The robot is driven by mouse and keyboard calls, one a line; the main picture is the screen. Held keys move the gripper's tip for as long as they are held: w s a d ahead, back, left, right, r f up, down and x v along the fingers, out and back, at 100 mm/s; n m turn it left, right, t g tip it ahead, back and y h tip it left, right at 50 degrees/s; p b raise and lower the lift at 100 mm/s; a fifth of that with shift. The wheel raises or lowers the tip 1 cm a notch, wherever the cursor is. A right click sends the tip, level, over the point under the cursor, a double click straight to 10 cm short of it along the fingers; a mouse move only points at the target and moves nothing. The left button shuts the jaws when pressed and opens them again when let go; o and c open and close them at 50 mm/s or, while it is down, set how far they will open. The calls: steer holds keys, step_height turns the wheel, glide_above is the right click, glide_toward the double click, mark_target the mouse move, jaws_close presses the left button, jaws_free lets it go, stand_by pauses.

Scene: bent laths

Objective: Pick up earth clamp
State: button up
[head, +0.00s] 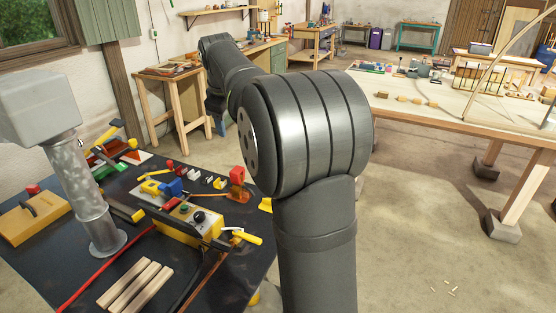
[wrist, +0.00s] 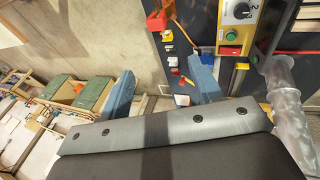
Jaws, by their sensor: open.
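My gripper (wrist: 162,64) is open and empty in the wrist view, with its two blue fingers wide apart. One finger is over the floor beside the bench, the other over the bench edge. In the head view it is mostly hidden behind my arm. I cannot single out the earth clamp for sure. A red and orange piece (head: 237,177) on a brown cord lies near the bench's far right edge. It also shows in the wrist view (wrist: 157,22), beyond the fingertips and apart from them. A yellow-handled piece (head: 246,236) lies beside the yellow control box (head: 180,229).
Wooden laths (head: 135,284), a red cable (head: 95,282) and a grey metal post (head: 95,205) occupy the dark bench. A long wooden table (head: 450,103) stands at right, with open floor between.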

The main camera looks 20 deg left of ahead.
steer(key=m+h, duration=0.2)
steer(key=m, duration=1.6)
glide_toward(237, 169)
steer(key=x, duration=0.7)
steer(key=shift+s+d+f, duration=0.15)
steer(key=shift+s+f, duration=0.05)
steer(key=shift+s, duration=0.1)
steer(key=shift+t, duration=0.3)
steer(key=shift+x, duration=2.65)
steer(key=shift+w, duration=0.1)
steer(key=c, duration=1.2)
steer(key=shift+r, duration=0.1)
jaws_close()
steer(key=shift+r, duration=0.15)
